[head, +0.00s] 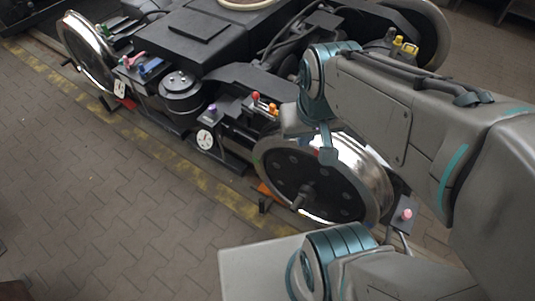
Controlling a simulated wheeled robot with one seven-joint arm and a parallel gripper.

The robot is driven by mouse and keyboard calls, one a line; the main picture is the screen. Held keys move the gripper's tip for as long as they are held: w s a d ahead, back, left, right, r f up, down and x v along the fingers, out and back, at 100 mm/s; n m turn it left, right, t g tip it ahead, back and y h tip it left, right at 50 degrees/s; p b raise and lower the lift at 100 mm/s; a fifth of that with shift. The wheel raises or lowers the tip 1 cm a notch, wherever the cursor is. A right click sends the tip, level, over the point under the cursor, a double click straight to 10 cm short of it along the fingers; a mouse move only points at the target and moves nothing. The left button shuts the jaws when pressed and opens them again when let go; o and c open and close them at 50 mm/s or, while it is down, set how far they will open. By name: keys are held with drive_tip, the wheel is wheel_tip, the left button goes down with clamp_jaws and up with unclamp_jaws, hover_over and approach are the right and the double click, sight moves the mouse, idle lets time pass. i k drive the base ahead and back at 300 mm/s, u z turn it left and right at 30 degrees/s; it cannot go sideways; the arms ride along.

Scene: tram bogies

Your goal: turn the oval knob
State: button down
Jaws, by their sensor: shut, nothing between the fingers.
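I cannot tell for sure which control is the oval knob; several small coloured knobs show on the bogie. A red knob (255,96) and an orange knob (273,107) stand on the dark box left of my wrist. A purple knob (212,108) is further left, above a round white dial (205,139). A pink knob (407,214) sits on a grey plate right of the near wheel. My gripper (327,154) hangs below my bent arm, in front of the near wheel's upper rim. It looks shut and empty; my arm partly hides the area behind it.
The near wheel (345,180) has a shiny rim and a projecting hub. Another wheel (88,50) is at upper left. Yellow controls (405,46) stand beyond my arm. A yellow-marked strip (170,160) runs along the bogie; the paved floor (90,200) at left is clear.

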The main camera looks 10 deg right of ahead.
sight(407, 214)
drive_tip(key=z, duration=2.05)
drive_tip(key=k, duration=0.5)
drive_tip(key=z, duration=1.15)
drive_tip(key=i, duration=0.85)
drive_tip(key=u, duration=1.7)
